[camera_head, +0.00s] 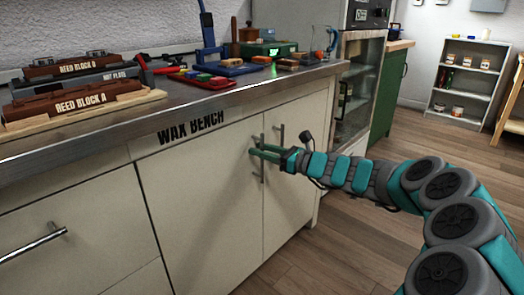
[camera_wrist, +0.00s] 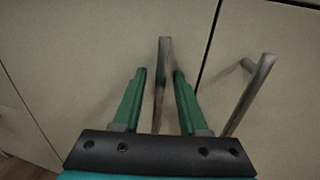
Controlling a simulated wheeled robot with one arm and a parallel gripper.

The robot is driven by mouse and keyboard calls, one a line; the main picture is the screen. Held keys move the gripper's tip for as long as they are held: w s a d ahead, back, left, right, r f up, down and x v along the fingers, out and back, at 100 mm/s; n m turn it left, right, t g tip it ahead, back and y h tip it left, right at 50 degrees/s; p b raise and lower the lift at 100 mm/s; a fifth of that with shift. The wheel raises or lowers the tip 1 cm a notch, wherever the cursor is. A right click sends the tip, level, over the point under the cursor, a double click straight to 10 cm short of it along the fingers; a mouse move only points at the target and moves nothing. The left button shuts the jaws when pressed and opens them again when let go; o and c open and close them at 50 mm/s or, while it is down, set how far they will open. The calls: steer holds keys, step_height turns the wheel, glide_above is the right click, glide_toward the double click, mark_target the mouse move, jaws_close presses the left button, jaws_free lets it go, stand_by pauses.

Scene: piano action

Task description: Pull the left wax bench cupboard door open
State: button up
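The left wax bench cupboard door (camera_head: 200,195) is a cream panel below the "WAX BENCH" label and looks closed, flush with the right door (camera_head: 290,180). Its upright metal bar handle (camera_head: 262,172) is near the seam; in the wrist view the handle (camera_wrist: 163,58) stands between my two green fingers. My gripper (camera_head: 260,152) reaches in from the right at the handle. In the wrist view my gripper (camera_wrist: 160,72) is open, one finger on each side of the bar, with a gap visible on both sides.
The right door's handle (camera_wrist: 250,92) is close beside my right finger. The worktop (camera_head: 200,105) above carries reed blocks, a red tray (camera_head: 205,80) and tools. A glass-fronted unit (camera_head: 358,95) and a green cabinet (camera_head: 387,92) stand beyond. Wood floor (camera_head: 345,245) is clear before the bench.

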jaws_close()
stand_by(1.2)
